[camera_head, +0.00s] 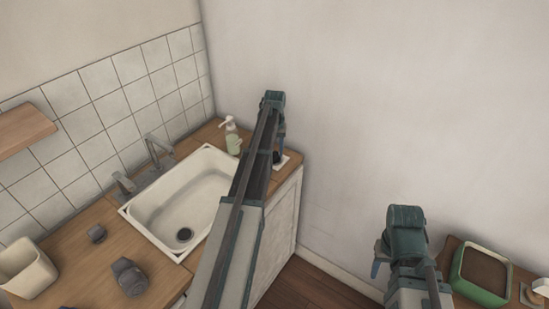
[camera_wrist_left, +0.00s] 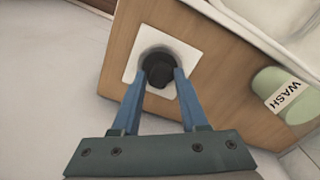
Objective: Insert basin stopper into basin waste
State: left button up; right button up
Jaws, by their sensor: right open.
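The basin waste (camera_head: 184,235) is a dark round drain in the floor of the white basin (camera_head: 200,180). The basin stopper (camera_wrist_left: 158,74) is a small dark piece on a white square dish (camera_wrist_left: 132,70) at the counter's far corner. My left gripper (camera_wrist_left: 161,74) points down at it, with one blue fingertip on each side of the stopper; whether they press on it I cannot tell. In the head view my left gripper (camera_head: 279,138) partly hides the dish. My right gripper (camera_head: 377,263) is open and hangs away from the counter at the right.
A soap bottle (camera_head: 232,138) stands beside the dish, close to the wall. A grey tap (camera_head: 158,150) rises behind the basin. A white cup (camera_head: 25,270) and dark items (camera_head: 130,277) lie on the left counter. A green tray (camera_head: 484,273) is at the lower right.

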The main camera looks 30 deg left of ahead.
aim_at(274, 152)
pick_arm(q)
grip_shut()
jog(key=shift+r+p, duration=2.55)
jog(key=shift+s+a, duration=0.1)
jog(key=shift+a, duration=0.05)
